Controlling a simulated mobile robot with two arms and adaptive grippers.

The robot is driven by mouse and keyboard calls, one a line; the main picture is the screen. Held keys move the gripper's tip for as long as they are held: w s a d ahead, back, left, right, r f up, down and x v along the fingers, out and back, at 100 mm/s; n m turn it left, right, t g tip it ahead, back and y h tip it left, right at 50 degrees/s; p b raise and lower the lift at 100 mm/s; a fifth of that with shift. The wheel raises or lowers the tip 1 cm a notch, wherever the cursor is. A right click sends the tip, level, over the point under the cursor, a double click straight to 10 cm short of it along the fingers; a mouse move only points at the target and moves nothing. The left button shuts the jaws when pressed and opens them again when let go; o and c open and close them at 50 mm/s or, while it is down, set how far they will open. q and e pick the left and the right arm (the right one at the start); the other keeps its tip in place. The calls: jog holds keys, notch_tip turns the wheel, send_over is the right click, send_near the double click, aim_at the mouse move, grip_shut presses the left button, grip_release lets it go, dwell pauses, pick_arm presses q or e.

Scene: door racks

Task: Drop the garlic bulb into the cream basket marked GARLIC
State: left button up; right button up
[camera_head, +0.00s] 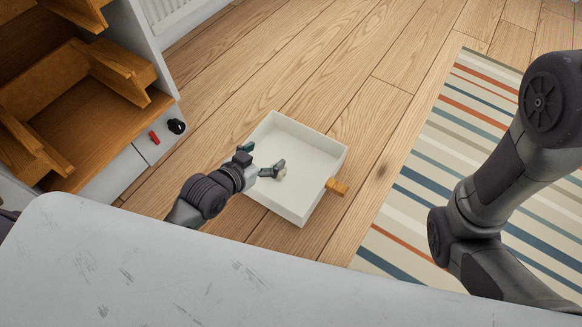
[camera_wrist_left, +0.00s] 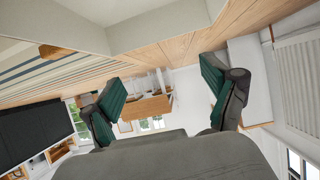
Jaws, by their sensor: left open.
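The cream basket (camera_head: 318,146) stands on the wooden floor, open at the top, with an orange-tan tab (camera_head: 337,186) on its right side. I cannot read any marking on it. My left gripper (camera_head: 263,159) is open over the basket's left part in the head view. A small pale lump (camera_head: 281,174) shows beside its right finger; it may be the garlic bulb, and I cannot tell whether it touches the finger. In the left wrist view the green-padded fingers (camera_wrist_left: 162,84) are apart with nothing between them, and a pale basket wall (camera_wrist_left: 160,28) fills the top. My right gripper is out of view.
A wooden rack (camera_head: 105,128) with a white side stands at the left, with a red item (camera_head: 154,137) and a black knob (camera_head: 176,126) on its front. A striped rug (camera_head: 440,165) lies at the right. Bare floor surrounds the basket's far side.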

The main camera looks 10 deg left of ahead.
pick_arm(q)
jog(key=v, duration=0.6)
jog(key=shift+s, duration=0.25)
jog(key=shift+r, duration=0.15)
